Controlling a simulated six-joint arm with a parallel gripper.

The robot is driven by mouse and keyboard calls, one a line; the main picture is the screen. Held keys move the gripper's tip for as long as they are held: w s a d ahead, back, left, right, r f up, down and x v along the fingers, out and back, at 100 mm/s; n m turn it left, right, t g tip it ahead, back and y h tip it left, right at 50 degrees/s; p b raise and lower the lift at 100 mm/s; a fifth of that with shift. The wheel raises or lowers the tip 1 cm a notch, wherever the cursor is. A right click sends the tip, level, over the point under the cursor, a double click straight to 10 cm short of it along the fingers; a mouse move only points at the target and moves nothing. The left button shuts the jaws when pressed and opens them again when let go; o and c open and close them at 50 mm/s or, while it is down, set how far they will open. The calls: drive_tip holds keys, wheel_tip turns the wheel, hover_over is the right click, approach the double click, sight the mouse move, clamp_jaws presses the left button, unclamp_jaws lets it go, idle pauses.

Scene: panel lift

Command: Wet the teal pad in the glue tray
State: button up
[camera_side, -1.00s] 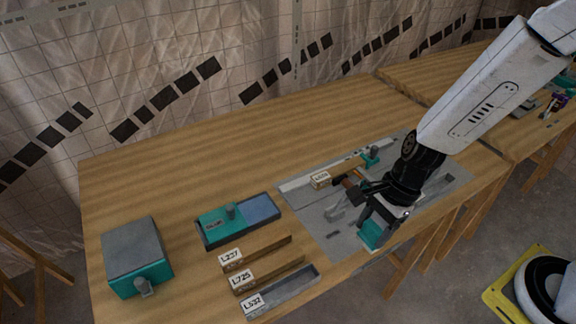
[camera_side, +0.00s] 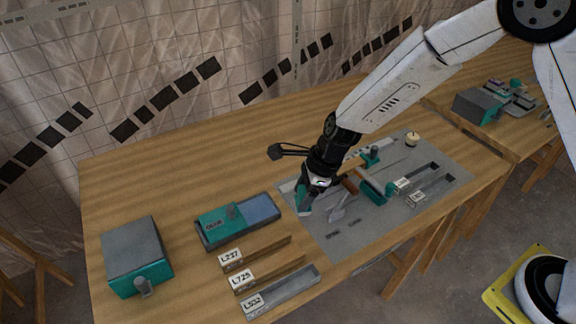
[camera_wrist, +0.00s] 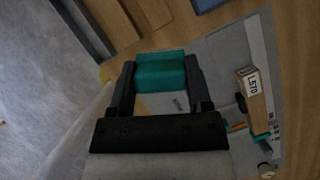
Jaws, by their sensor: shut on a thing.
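The teal pad (camera_wrist: 160,72) is held between the two fingers of my gripper (camera_wrist: 160,82) in the wrist view. In the side view my gripper (camera_side: 306,198) hangs over the left part of the grey mat, with the teal pad (camera_side: 304,206) at its tip. The glue tray (camera_side: 206,244) is a dark-rimmed tray to the left of my gripper, with a teal part and a blue recess (camera_side: 258,209). The pad is apart from the tray. A blue corner, likely the tray's (camera_wrist: 205,4), shows at the top of the wrist view.
Labelled wooden strips (camera_side: 266,250) and a grey channel (camera_side: 290,292) lie in front of the tray. A teal and grey box (camera_side: 137,256) stands at the far left. The grey mat (camera_side: 350,235) holds several tools and labelled pieces. The table behind the tray is clear.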

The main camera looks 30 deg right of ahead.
drive_tip(key=w+a+f+m+t, duration=0.1)
drive_tip(key=w+a+m, duration=0.3)
drive_tip(key=w, duration=0.7)
drive_tip(key=shift+w+a+f+m+h, duration=0.35)
drive_tip(key=shift+a+f, duration=0.3)
drive_tip(key=shift+a, duration=0.5)
drive_tip(key=shift+f, duration=0.2)
drive_tip(key=shift+f, duration=2.8)
drive_tip(key=shift+s+f, duration=0.1)
drive_tip(key=shift+f, duration=0.55)
wheel_tip(320, 180, up, 7)
idle(0.9)
drive_tip(key=shift+d+r, duration=0.1)
idle(0.6)
